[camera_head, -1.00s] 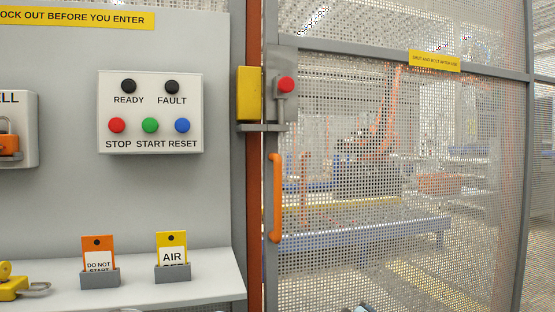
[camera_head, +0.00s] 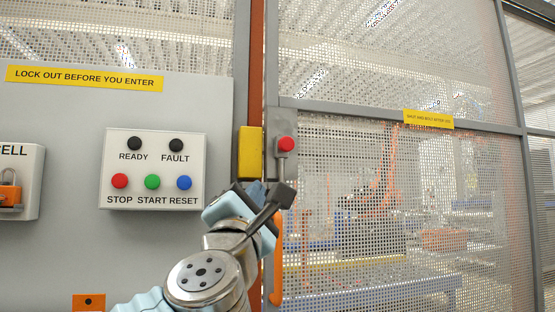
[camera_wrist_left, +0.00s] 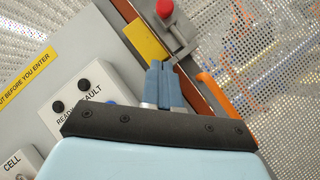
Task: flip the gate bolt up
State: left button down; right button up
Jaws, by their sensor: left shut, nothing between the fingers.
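The gate bolt shows as a red knob (camera_head: 286,144) on a short grey stem at the gate's left edge. It also shows at the top of the left wrist view (camera_wrist_left: 165,9). A yellow block (camera_head: 250,152) stands on the post just left of it. My left gripper (camera_head: 256,188) is below the knob, in front of the post, and apart from the knob in the picture. In the left wrist view its blue fingers (camera_wrist_left: 161,70) are together and empty, pointing toward the bolt. My arm hides the bracket under the bolt in the head view. My right gripper is not in view.
A button panel (camera_head: 155,155) is on the grey board at left. An orange gate handle (camera_head: 277,270) hangs below the bolt, partly behind my arm. The mesh gate (camera_head: 350,220) fills the right side. An orange padlock (camera_head: 10,194) is at the far left.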

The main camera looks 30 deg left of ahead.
pick_arm(q)
jog(key=p, duration=0.3)
send_near(277, 157)
jog(key=a+r, duration=0.1)
jog(key=a, duration=0.1)
jog(key=w+r, duration=0.1)
jog(key=w+d+r+p, duration=0.1)
jog(key=w+r, duration=0.1)
jog(key=shift+w+d+p, duration=0.15)
jog(key=shift+p, duration=0.15)
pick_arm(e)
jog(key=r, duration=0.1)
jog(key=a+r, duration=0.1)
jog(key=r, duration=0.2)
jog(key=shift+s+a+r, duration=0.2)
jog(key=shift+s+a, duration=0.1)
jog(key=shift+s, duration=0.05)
